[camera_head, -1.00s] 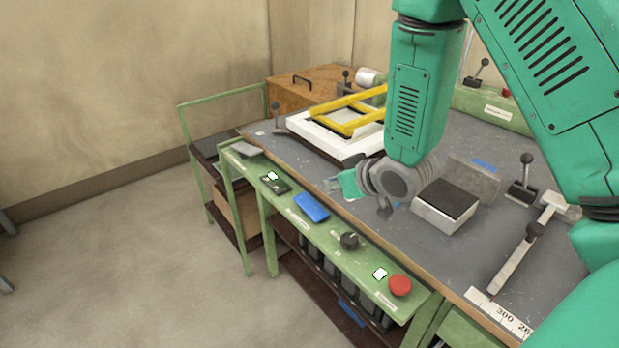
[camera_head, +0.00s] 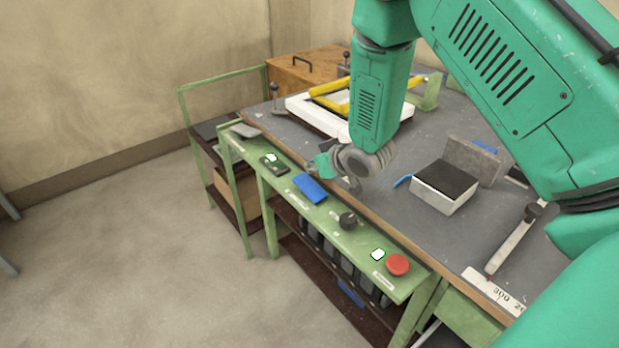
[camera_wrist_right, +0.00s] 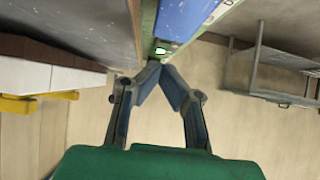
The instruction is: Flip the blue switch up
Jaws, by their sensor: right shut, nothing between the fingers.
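The blue switch (camera_head: 309,188) is a wide blue rocker on the green control panel (camera_head: 318,213) along the bench's front edge. In the right wrist view the blue switch (camera_wrist_right: 187,16) shows at the top, cut off by the frame edge. My right gripper (camera_head: 313,170) is just behind the switch in the head view, its fingers small and partly hidden. In the right wrist view my right gripper (camera_wrist_right: 160,66) has its fingertips together with nothing between them, just below the switch in the picture. I cannot tell whether it touches the panel. My left gripper is not in view.
The panel also carries a black switch with a lit lamp (camera_head: 272,159), a black knob (camera_head: 347,220) and a red button (camera_head: 398,264). A black-topped block (camera_head: 443,187) and a white frame (camera_head: 318,117) sit on the bench. Open floor lies left.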

